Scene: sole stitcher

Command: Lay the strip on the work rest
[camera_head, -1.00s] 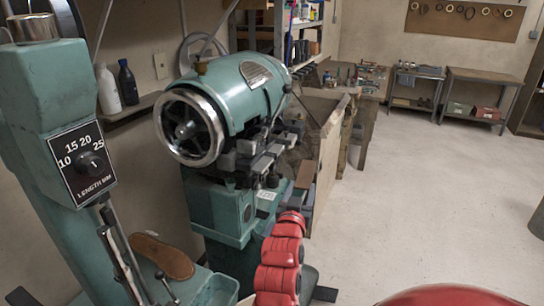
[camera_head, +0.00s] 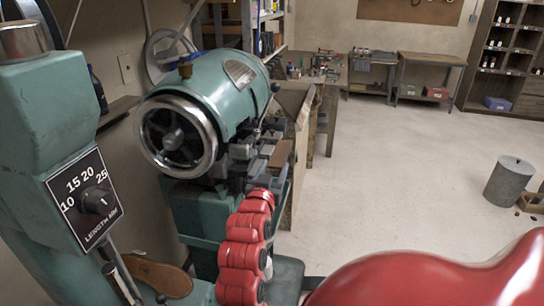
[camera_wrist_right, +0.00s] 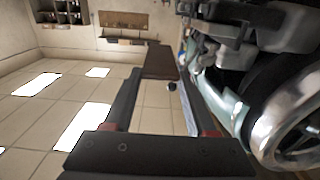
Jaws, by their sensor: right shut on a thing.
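The brown strip (camera_head: 281,153) is a short flat piece beside the grey metal parts of the teal stitching machine (camera_head: 215,100). In the right wrist view the strip (camera_wrist_right: 160,62) lies across the tips of my right gripper (camera_wrist_right: 158,78), which is shut on it. In the head view the right gripper (camera_head: 263,172) is small and dark at the end of my red arm, just below the machine's grey parts. I cannot tell which grey part is the work rest, or whether the strip touches it. My left gripper is not in view.
A teal column with a length dial (camera_head: 95,201) stands close at left. A brown sole (camera_head: 158,277) lies low beside it. The machine's chrome handwheel (camera_head: 178,136) also shows large in the right wrist view (camera_wrist_right: 290,140). Open floor (camera_head: 400,170) lies to the right.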

